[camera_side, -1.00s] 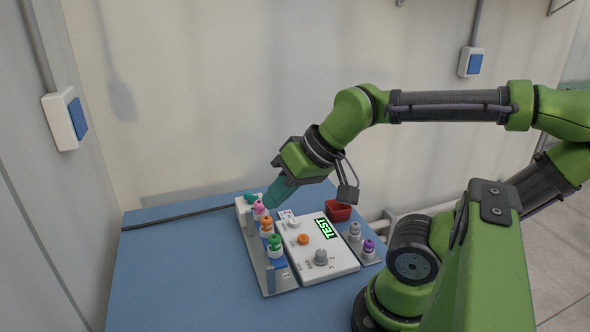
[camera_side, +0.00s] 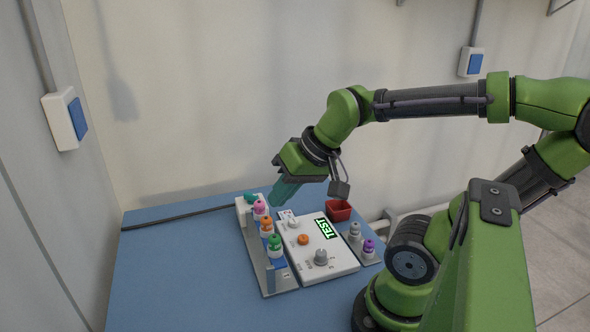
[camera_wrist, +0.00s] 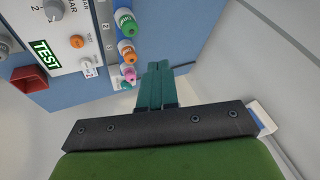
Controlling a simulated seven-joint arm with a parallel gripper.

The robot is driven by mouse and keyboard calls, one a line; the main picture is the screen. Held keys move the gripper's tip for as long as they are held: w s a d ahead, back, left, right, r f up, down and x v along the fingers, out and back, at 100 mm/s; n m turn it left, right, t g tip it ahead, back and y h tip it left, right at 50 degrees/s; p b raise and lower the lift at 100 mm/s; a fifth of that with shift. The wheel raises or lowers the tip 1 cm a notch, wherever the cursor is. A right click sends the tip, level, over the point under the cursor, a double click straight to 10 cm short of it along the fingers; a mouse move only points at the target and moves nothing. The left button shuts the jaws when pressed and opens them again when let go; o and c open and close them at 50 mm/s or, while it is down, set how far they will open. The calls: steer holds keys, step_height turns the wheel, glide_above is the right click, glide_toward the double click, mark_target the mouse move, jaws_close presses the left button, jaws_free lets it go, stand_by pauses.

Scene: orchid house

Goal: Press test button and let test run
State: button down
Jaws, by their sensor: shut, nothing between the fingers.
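A white test unit (camera_side: 336,262) lies on the blue table. It has an orange round button (camera_side: 303,239), a grey knob (camera_side: 320,257) and a lit display (camera_side: 327,229) reading TEST in green. My gripper (camera_side: 277,202) is shut and empty, with teal fingers pointing down near the far end of the vial rack. In the wrist view my gripper (camera_wrist: 158,66) is beside the rack, apart from the button.
A rack (camera_side: 283,282) with pink, orange and green capped vials stands left of the unit. A red tray (camera_side: 338,211) is behind it. Grey and purple capped vials (camera_side: 368,248) stand on the right. The table's left part (camera_side: 180,270) is clear.

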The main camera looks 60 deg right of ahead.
steer(key=d+f+m+g, duration=0.2)
steer(key=d+f+m, duration=0.2)
steer(key=d+m, duration=0.1)
steer(key=m+t+y, duration=0.1)
steer(key=m+y, duration=0.5)
steer(key=m, duration=1.8)
glide_above(307, 236)
step_height(307, 236, down, 4)
steer(key=f, duration=0.1)
steer(key=shift+w+r, duration=0.1)
steer(key=shift+r, duration=0.15)
steer(key=shift+f, duration=4.45)
steer(key=shift+f, duration=0.15)
steer(key=shift+f, duration=0.25)
